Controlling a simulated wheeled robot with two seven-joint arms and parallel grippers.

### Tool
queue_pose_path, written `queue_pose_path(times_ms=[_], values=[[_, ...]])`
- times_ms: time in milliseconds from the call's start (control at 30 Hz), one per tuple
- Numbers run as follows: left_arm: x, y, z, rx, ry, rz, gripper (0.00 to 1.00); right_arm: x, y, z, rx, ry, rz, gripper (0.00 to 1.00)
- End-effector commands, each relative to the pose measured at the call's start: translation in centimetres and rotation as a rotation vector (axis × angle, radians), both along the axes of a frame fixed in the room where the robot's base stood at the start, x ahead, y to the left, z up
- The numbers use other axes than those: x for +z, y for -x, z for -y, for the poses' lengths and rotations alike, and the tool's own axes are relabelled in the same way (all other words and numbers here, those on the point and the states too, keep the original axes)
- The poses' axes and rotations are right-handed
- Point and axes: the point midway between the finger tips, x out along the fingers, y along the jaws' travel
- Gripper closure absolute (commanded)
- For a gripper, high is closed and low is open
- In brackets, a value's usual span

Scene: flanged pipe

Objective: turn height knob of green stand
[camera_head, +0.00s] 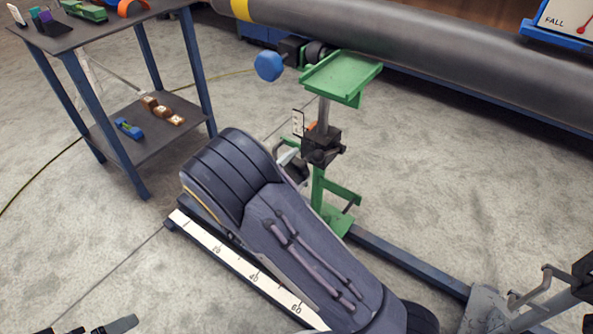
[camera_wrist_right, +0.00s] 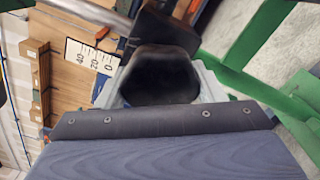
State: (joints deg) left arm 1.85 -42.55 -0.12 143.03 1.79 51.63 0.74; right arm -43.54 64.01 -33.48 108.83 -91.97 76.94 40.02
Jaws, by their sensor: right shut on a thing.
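The green stand (camera_head: 343,76) stands in front of the big pipe in the head view, with a flat green top, a grey post and a dark clamp block (camera_head: 321,146). A black height knob (camera_wrist_right: 160,75) fills the middle of the right wrist view. My right gripper (camera_head: 290,158) is beside the clamp block, with its light grey fingers on both sides of the knob, shut on it. In the head view the knob is mostly hidden by my right arm. Dark tips at the bottom left edge look like my left gripper (camera_head: 105,328); its opening cannot be told.
A grey pipe (camera_head: 440,50) with a yellow band runs behind the stand. A blue handwheel (camera_head: 268,66) sits left of the stand top. A blue-legged table (camera_head: 110,25) stands at the left. A floor rail (camera_head: 408,264) and a white scale strip (camera_head: 240,262) lie near my right arm.

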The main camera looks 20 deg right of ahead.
Motion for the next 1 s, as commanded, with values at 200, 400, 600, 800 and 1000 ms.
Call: queue_pose_path(times_ms=[200,400,600,800,1000], values=[[-0.12,0.0,0.0,0.0,0.0,0.0,0.0,-0.11,0.02,-0.09,0.002,-0.009,0.008,0.61],[-0.11,0.0,0.0,0.0,0.0,0.0,0.0,-0.11,0.01,-0.1,0.002,-0.008,0.007,0.61],[-0.11,0.0,0.0,0.0,0.0,0.0,0.0,-0.09,0.01,-0.08,0.002,-0.008,0.007,0.2],[-0.1,0.0,0.0,0.0,0.0,0.0,0.0,-0.05,0.0,-0.04,0.0,-0.006,0.008,0.16],[0.12,0.0,-0.01,0.0,0.0,0.0,0.0,0.04,0.32,-0.7,0.003,-0.006,0.007,0.16]])
